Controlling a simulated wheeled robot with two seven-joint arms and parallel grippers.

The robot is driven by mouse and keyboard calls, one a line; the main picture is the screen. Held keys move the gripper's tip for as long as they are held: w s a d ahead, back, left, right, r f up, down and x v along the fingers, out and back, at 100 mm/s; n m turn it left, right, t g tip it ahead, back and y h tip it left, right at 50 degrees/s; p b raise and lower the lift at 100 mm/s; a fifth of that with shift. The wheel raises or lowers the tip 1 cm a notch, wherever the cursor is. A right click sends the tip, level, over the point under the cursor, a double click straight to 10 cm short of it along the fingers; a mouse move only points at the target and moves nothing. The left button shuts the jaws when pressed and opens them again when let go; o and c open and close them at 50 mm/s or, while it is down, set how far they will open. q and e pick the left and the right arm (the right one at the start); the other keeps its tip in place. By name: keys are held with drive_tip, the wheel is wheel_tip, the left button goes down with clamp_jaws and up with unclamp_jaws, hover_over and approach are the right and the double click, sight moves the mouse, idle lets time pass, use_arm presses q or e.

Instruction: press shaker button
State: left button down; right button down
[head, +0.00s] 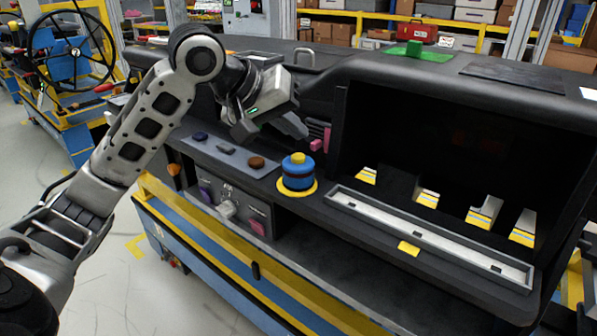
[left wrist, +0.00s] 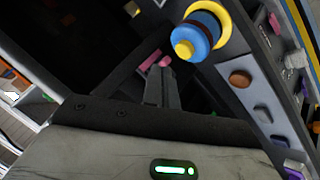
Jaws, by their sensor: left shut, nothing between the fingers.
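A blue cylinder (head: 298,177) with a yellow knob on top stands on a yellow ring on the dashboard ledge. It also shows in the left wrist view (left wrist: 192,38), at the top right of centre. I cannot tell for sure whether its yellow top is the shaker button. My left gripper (head: 302,130) is shut and empty, above and behind the cylinder, apart from it. In the left wrist view the closed fingers (left wrist: 161,75) point towards a pink part (left wrist: 150,60). The pink part (head: 319,138) also shows beside the fingertips in the head view; contact cannot be told.
A grey panel (head: 228,152) with a blue and a brown button lies left of the cylinder. Below it is a panel (head: 238,205) with knobs. A long grey tray (head: 430,238) and a dark recess with yellow-striped pieces (head: 427,197) lie to the right.

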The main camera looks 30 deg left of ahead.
sight(293, 159)
use_arm(q)
drive_tip(key=shift+f+b, duration=0.3)
drive_tip(key=shift+f, duration=0.5)
drive_tip(key=shift+f, duration=0.1)
idle(1.4)
drive_tip(key=shift+f, duration=0.3)
drive_tip(key=shift+f, duration=0.4)
idle(0.6)
idle(0.3)
drive_tip(key=shift+r+p, duration=0.85)
drive_tip(key=shift+p, duration=0.2)
